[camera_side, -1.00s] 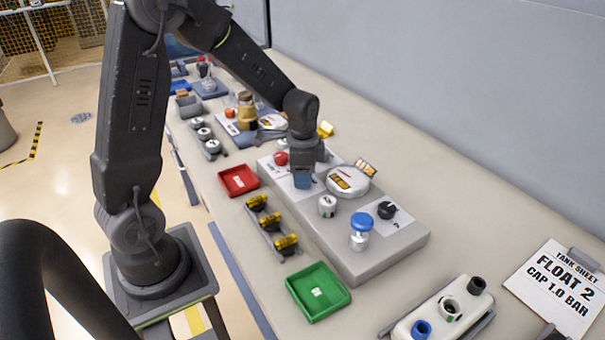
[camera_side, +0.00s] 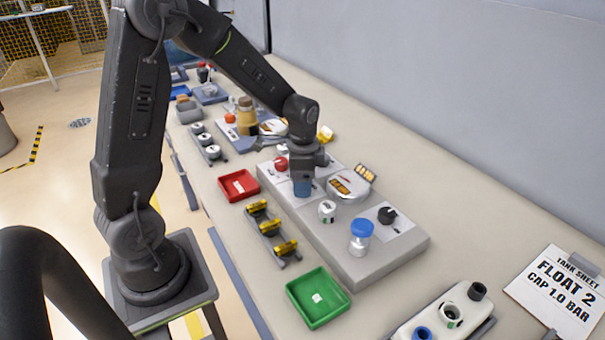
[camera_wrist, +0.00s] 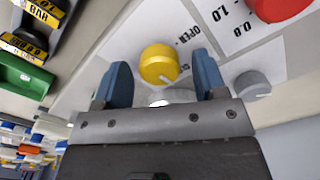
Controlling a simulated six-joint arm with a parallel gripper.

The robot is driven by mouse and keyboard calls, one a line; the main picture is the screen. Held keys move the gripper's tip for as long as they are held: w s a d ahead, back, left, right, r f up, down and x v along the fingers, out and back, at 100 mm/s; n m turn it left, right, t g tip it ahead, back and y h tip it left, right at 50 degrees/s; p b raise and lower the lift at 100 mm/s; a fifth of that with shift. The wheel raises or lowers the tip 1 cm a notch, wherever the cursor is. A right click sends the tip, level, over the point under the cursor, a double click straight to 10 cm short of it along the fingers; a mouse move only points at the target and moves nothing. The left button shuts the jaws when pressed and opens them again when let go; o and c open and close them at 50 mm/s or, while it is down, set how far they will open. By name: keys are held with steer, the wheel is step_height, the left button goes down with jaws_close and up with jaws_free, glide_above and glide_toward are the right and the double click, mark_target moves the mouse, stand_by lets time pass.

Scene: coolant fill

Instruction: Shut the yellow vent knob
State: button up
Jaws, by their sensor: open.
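The yellow vent knob (camera_wrist: 159,64) shows in the wrist view on a white plate, with a pale mark on its face. The plate reads "OPEN" at one side, and a second, partly hidden label lies nearer my gripper. My gripper (camera_wrist: 162,85) is open, with one blue finger on each side of the knob and gaps between. I cannot tell whether the fingertips are level with the knob. In the side view my gripper (camera_side: 303,187) points down over the grey panel (camera_side: 375,268), and it hides the yellow knob there.
A red knob (camera_side: 281,163) stands behind my gripper. A red tray (camera_side: 239,186) and a green tray (camera_side: 318,298) lie to the left.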

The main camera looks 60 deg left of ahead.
step_height(320, 180, up, 14)
stand_by(0.5)
steer(key=s+d+r+n+t, duration=0.1)
steer(key=s+d+n+t, duration=0.1)
steer(key=s+d, duration=0.3)
steer(key=s+d+r+n+t, duration=0.1)
steer(key=s+d+n+t, duration=0.2)
steer(key=s, duration=0.7)
steer(key=shift+s+d+r+n+t, duration=0.25)
steer(key=shift+d+n, duration=0.45)
steer(key=shift+d, duration=0.45)
